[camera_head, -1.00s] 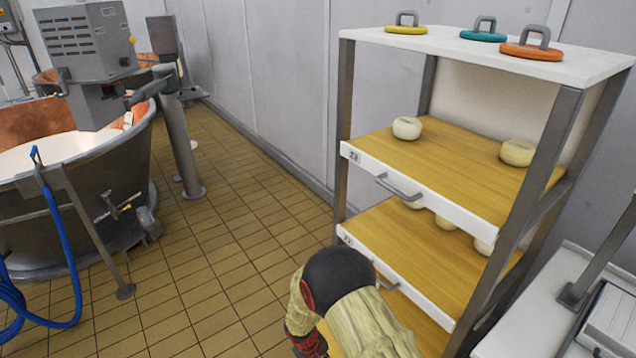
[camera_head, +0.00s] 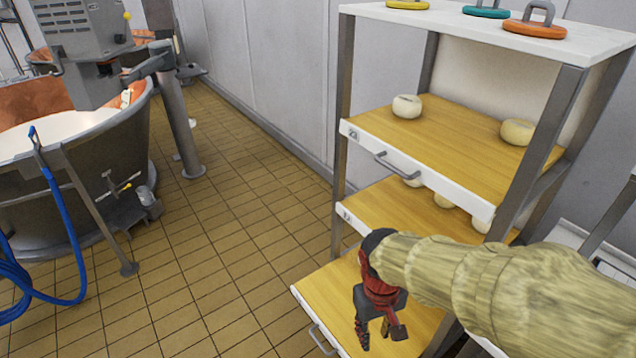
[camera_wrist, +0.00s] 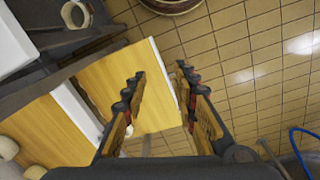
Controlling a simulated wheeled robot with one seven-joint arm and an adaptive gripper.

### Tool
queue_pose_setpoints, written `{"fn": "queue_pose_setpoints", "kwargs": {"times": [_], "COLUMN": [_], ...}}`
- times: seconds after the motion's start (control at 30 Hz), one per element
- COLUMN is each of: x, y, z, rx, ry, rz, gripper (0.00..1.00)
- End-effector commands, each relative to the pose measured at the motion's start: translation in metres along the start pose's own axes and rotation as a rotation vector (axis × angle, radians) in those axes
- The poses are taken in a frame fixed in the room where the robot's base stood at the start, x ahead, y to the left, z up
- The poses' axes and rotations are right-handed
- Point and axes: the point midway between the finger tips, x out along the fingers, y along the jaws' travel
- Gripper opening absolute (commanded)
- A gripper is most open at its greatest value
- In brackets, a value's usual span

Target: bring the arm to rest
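My gripper (camera_head: 378,335) hangs with its fingers pointing down, above the lowest wooden shelf of the rack in the head view. My arm reaches in from the right. In the wrist view, the two fingers of my gripper (camera_wrist: 160,78) are spread apart with nothing between them. The lowest shelf (camera_head: 335,288) sticks out further to the front than the shelves above it. It also shows in the wrist view (camera_wrist: 150,95), behind and left of the fingers.
The rack holds pale cheeses, two on the upper shelf (camera_head: 450,145) and several on the middle shelf (camera_head: 395,215). Handled discs stand on its top (camera_head: 440,18). A copper vat (camera_head: 85,190) with a blue hose (camera_head: 68,240) stands left. Tiled floor (camera_head: 225,240) between is clear.

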Motion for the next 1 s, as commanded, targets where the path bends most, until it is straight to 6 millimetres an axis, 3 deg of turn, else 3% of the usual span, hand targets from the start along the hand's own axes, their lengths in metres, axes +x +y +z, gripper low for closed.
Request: {"fn": "queue_pose_setpoints", "kwargs": {"times": [0.03, 0.3, 0.6, 0.77, 1.0], "x": [-0.017, -0.083, -0.147, -0.160, -0.159], "y": [0.005, 0.022, 0.045, 0.053, 0.055], "z": [0.010, 0.057, 0.083, 0.088, 0.088], "rx": [0.026, 0.153, 0.256, 0.285, 0.291], "ry": [0.036, 0.225, 0.457, 0.499, 0.496], "rz": [-0.007, -0.032, -0.001, 0.012, 0.013], "gripper": [0.29, 0.29, 0.29, 0.29, 0.29]}}
